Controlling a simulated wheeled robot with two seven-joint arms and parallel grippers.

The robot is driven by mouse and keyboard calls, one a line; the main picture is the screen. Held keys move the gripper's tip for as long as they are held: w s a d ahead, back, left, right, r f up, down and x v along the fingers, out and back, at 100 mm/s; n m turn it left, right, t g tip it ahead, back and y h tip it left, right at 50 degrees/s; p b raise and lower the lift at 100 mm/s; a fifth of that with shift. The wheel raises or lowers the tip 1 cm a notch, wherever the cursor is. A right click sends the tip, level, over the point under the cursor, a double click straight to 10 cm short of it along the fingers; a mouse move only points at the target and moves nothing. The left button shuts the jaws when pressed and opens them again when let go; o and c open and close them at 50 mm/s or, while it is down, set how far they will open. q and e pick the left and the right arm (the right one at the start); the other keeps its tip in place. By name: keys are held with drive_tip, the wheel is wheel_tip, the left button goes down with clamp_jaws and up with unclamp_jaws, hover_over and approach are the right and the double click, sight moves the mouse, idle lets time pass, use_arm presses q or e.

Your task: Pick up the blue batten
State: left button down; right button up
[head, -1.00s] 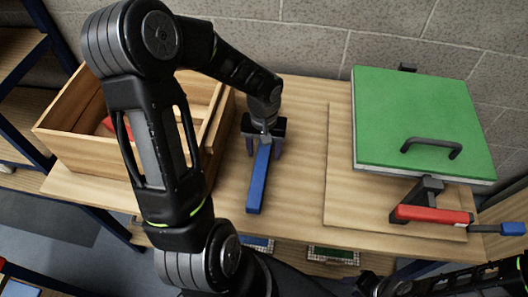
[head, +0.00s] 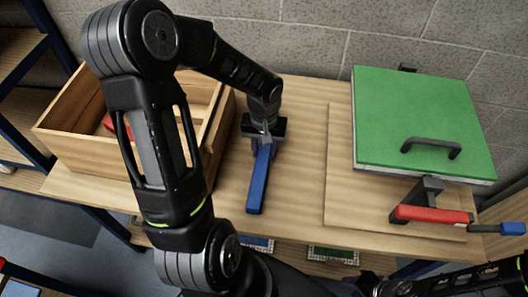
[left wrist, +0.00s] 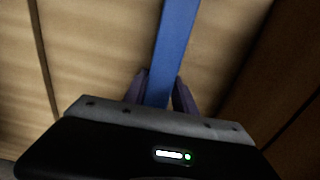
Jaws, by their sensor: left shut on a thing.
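The blue batten (head: 257,186) lies on the wooden table, its long axis running from my left gripper towards the table's front edge. My left gripper (head: 262,144) is over its far end, pointing down. In the left wrist view the batten (left wrist: 174,50) runs up between the two fingers of the left gripper (left wrist: 160,92), which are shut on it. The batten looks to be still at table level. The tip of its far end is hidden by the gripper. The right gripper is not clearly in view; only dark parts of my right arm show at the bottom right.
An open wooden box (head: 60,145) with a red piece (head: 108,123) inside stands to the left.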

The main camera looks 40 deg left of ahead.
sight(264, 150)
use_arm(q)
drive_tip(key=shift+r, duration=0.1)
idle(0.3)
wheel_tip(264, 150, up, 10)
drive_tip(key=shift+f, duration=0.1)
